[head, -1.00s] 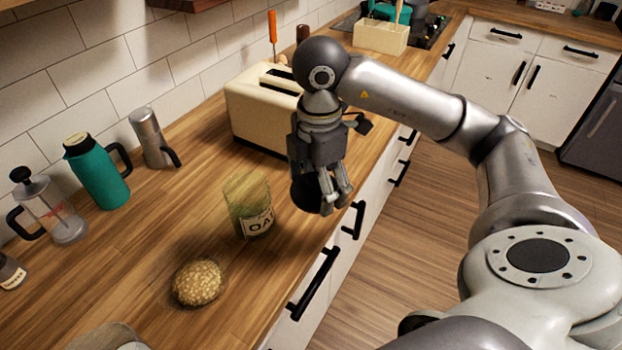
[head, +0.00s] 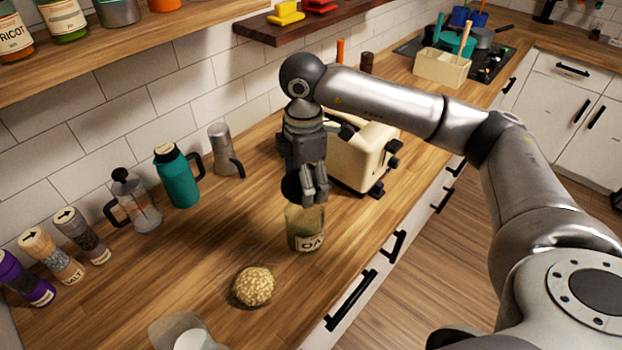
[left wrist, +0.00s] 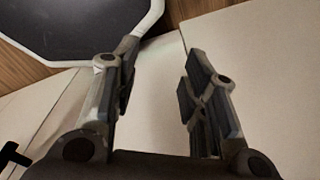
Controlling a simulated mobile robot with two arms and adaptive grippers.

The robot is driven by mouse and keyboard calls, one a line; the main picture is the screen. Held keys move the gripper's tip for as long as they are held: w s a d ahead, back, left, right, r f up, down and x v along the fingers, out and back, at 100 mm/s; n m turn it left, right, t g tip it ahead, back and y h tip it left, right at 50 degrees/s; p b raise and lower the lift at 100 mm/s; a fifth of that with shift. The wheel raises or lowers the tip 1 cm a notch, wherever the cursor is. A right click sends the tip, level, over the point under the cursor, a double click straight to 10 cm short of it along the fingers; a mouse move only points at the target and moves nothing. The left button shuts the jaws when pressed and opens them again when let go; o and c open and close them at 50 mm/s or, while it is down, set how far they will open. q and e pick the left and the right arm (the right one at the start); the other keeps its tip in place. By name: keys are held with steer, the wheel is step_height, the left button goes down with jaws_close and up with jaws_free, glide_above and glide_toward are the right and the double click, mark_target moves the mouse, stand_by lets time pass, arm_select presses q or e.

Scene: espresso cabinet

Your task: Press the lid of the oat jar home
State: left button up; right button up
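The oat jar (head: 305,232), greenish glass with a label reading "OA", stands upright on the wooden counter. A dark round lid (head: 292,188) is at my right gripper (head: 315,194), over the jar's mouth. The gripper's fingers point down and look shut on the lid's right side. The lid looks tilted, and I cannot tell whether it touches the rim. My left gripper (left wrist: 158,85) shows only in the left wrist view; its fingers are apart with nothing between them, in front of pale cabinet fronts.
A cream toaster (head: 362,155) stands close behind the jar, to the right. A golden textured round object (head: 254,287) lies in front. A teal flask (head: 178,178), a French press (head: 137,202) and a metal pot (head: 225,152) line the wall.

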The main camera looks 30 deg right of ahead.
step_height(320, 180, down, 6)
steer(key=b, duration=0.4)
steer(key=shift+f, duration=0.2)
steer(key=shift+f+b, duration=0.15)
steer(key=shift+b, duration=0.45)
stand_by(2.1)
stand_by(0.3)
steer(key=o, duration=0.8)
steer(key=shift+r+p, duration=2.25)
steer(key=shift+r, duration=1.35)
